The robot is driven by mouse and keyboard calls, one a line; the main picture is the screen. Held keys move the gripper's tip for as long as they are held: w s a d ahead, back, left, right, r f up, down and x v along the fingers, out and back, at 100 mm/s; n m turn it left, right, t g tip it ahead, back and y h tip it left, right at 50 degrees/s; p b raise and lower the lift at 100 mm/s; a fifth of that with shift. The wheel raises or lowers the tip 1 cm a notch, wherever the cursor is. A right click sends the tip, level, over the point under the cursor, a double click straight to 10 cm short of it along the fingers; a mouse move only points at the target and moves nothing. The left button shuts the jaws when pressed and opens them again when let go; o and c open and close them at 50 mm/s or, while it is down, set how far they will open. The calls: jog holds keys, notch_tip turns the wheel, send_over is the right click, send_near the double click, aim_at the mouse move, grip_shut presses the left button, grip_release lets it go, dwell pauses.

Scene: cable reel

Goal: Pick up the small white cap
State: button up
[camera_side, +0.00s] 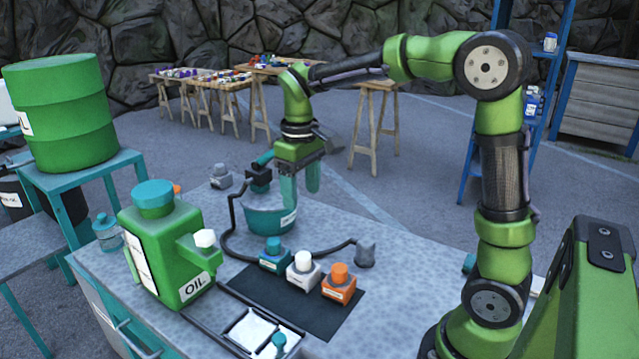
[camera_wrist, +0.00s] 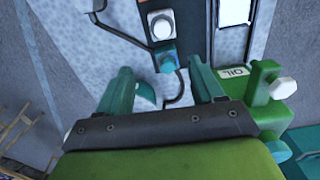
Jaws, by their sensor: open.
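A small white faceted cap (camera_side: 205,238) sits on the side spout of the green oil can (camera_side: 170,255), which stands upright on the bench. The cap also shows at the right of the wrist view (camera_wrist: 283,88), outside the fingers. My gripper (camera_side: 300,188) is open and empty, its teal fingers pointing down above the teal round tub (camera_side: 270,218), beyond the can and to the right of the cap. In the wrist view my gripper (camera_wrist: 163,78) shows both fingers apart, with nothing held between them.
Small blocks with a teal top (camera_side: 273,248), a white top (camera_side: 303,261) and an orange top (camera_side: 340,275) stand on a dark mat (camera_side: 300,315). A black cable (camera_side: 236,225) loops around the tub. A tray (camera_side: 258,332) lies at the front. Bare bench lies at the right.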

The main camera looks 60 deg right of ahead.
send_over(303, 256)
jog(key=f, duration=1.1)
jog(key=shift+w+d, duration=0.1)
jog(key=shift+d, duration=0.15)
jog(key=shift+a+f, duration=0.2)
jog(key=shift+f, duration=2.6)
jog(key=c, duration=1.1)
